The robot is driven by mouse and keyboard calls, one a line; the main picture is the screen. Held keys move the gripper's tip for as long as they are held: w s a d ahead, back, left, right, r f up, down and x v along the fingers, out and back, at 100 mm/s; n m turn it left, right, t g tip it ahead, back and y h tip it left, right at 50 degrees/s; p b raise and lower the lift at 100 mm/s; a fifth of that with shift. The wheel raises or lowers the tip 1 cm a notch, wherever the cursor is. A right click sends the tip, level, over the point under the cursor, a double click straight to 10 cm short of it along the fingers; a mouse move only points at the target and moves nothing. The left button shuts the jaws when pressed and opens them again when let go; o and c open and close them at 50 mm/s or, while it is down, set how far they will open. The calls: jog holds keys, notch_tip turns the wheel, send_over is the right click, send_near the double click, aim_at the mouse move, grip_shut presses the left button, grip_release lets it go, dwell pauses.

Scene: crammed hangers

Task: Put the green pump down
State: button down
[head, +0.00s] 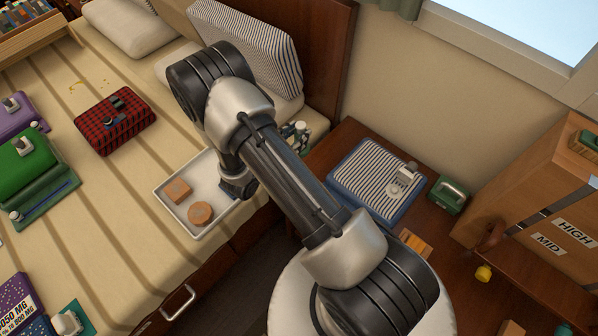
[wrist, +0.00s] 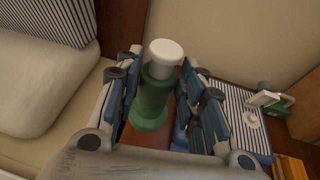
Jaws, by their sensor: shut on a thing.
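The green pump (wrist: 151,100), a green bottle with a white top, stands upright between the two fingers in the wrist view. My gripper (wrist: 161,75) is shut on it, a finger on each side. In the head view my gripper (head: 296,134) is small and partly hidden by my arm, near the bed's edge and the brown bedside table (head: 330,148). The pump is hard to make out there. In the wrist view the brown surface shows behind the pump's base; I cannot tell whether the base touches it.
A blue-and-white striped pad (head: 366,165) with a white fitting covers much of the table, with a green case (head: 449,195) to its right. A white tray (head: 233,212) with two tan blocks lies on the bed. A striped cushion (head: 258,42) leans on the headboard.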

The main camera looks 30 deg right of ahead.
notch_tip(320, 180, down, 18)
jog(key=b, duration=0.5)
jog(key=shift+r, duration=0.15)
jog(key=shift+s, duration=0.1)
jog(key=c, duration=1.1)
grip_release()
jog(key=shift+o, duration=0.2)
